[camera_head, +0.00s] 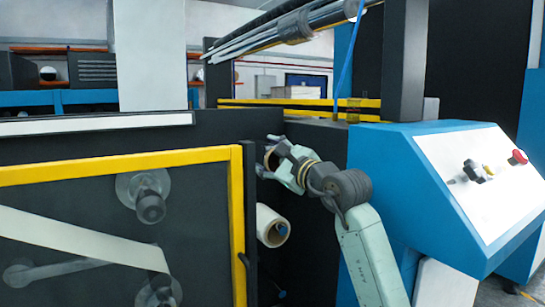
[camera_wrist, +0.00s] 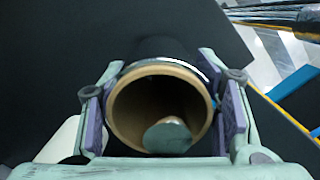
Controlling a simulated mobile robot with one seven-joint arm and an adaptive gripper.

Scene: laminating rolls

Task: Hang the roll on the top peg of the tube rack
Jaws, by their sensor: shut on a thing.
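My gripper (camera_head: 281,160) is shut on a dark roll (camera_head: 268,158) at the dark wall of the machine, right of the yellow frame. In the wrist view the roll (camera_wrist: 160,52) sits between both fingers, with its open brown core facing the camera. A round grey-green end, which looks like the top peg (camera_wrist: 168,136), shows inside the core, low in the opening. The core is around it, with more room above than below. In the head view this peg is hidden. A cream roll (camera_head: 268,222) hangs below on a blue-tipped peg (camera_head: 283,230).
A yellow-framed panel (camera_head: 237,220) with a black handle stands just left of the rolls. A blue console (camera_head: 400,165) with a sloped control face stands close on the right of my arm. Rollers on a bar (camera_head: 293,27) hang above.

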